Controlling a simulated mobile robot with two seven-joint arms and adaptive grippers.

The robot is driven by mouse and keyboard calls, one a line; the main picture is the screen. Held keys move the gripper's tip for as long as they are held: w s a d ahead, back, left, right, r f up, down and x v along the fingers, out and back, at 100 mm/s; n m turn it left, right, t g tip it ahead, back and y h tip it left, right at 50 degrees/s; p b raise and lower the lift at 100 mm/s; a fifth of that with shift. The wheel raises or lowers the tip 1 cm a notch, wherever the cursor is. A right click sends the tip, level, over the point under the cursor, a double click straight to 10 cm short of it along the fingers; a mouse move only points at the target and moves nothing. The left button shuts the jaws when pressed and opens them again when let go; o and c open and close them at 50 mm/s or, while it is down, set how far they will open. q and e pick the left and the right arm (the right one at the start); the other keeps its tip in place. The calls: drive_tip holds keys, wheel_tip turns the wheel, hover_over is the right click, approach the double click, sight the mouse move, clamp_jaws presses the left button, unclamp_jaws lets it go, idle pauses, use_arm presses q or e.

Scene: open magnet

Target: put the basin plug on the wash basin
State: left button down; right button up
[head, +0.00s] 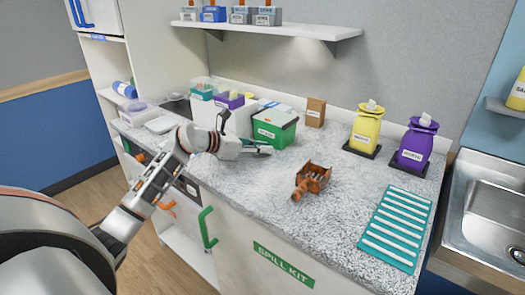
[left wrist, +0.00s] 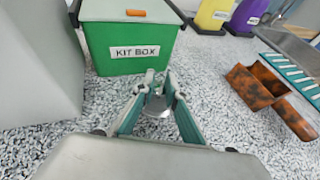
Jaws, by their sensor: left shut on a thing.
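My left gripper (head: 262,150) reaches over the speckled counter, just in front of the green kit box (head: 275,126). In the left wrist view, my left gripper (left wrist: 157,90) is shut on a small silvery metal plug (left wrist: 158,106), seen between the fingertips low near the counter. Whether the plug touches the counter I cannot tell. The plug cannot be made out in the head view. A steel wash basin (head: 492,212) with a dark drain is at the right edge, beyond the counter's end. My right gripper is not in view.
A white box (head: 209,117) stands left of the kit box. The front counter is mostly clear.

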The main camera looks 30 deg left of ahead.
use_arm(q)
wheel_tip(320, 180, up, 20)
drive_tip(key=p, duration=0.1)
drive_tip(key=shift+f, duration=0.15)
idle(0.3)
